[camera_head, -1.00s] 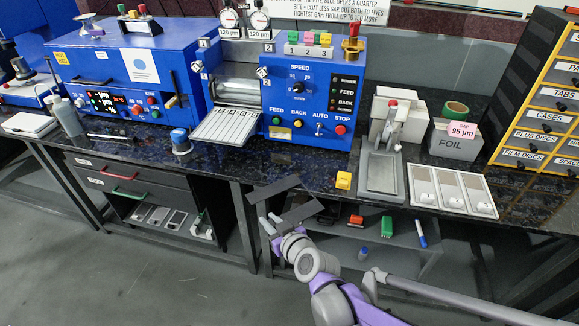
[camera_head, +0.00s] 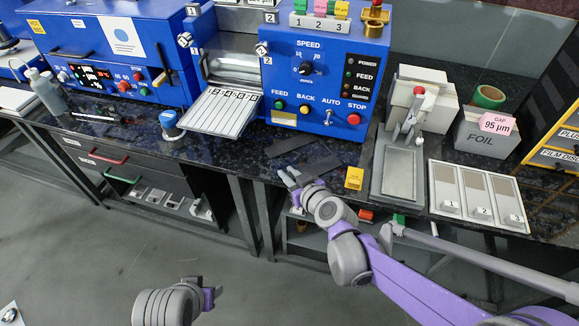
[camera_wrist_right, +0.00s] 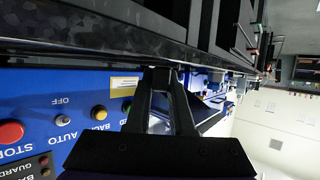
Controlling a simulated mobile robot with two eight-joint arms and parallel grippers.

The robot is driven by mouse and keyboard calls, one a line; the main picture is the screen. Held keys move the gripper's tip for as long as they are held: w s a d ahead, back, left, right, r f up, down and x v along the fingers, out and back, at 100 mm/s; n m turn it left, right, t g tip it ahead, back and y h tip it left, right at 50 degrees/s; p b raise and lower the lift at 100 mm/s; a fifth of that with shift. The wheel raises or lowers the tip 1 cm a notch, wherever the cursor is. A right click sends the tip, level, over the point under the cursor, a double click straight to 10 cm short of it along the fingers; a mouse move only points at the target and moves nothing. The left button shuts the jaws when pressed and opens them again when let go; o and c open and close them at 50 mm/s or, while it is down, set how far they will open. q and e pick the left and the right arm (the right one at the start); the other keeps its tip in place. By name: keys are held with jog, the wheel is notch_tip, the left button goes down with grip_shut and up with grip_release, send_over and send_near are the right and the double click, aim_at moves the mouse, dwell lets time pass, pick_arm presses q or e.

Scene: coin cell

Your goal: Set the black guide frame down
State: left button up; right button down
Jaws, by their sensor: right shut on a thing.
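The black guide frame (camera_head: 318,164) shows in the head view as two dark, flat bars, low over the front strip of the dark counter below the blue machine's right part. I cannot tell whether it touches the counter. My right gripper (camera_head: 287,176) is at the frame's near side and is shut on it; its fingers hide part of the contact. In the right wrist view the closed fingers (camera_wrist_right: 160,76) point along the counter, and the frame is hard to tell from the dark surfaces. My left gripper (camera_head: 206,284) is low at the bottom, away from the counter; its jaws are unclear.
A yellow block (camera_head: 354,178) lies just right of the frame. A grey press stand (camera_head: 398,172) and a three-part sample tray (camera_head: 478,194) are further right. A white plate (camera_head: 222,109) juts out of the blue machine (camera_head: 322,60). A blue-capped item (camera_head: 170,122) stands left.

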jog(key=shift+f, duration=0.3)
jog(key=shift+s+a+r, duration=0.25)
jog(key=shift+s+a, duration=0.05)
jog(key=shift+s+r, duration=0.15)
jog(key=shift+s, duration=0.1)
jog(key=shift+w+d+f, duration=0.15)
jog(key=shift+f, duration=0.2)
jog(key=c, duration=0.8)
grip_release()
jog(key=shift+r, duration=0.1)
pick_arm(q)
jog(key=shift+s+a+f, duration=0.25)
jog(key=shift+a, duration=0.05)
jog(key=shift+r, duration=0.1)
pick_arm(e)
jog(key=shift+r, duration=0.1)
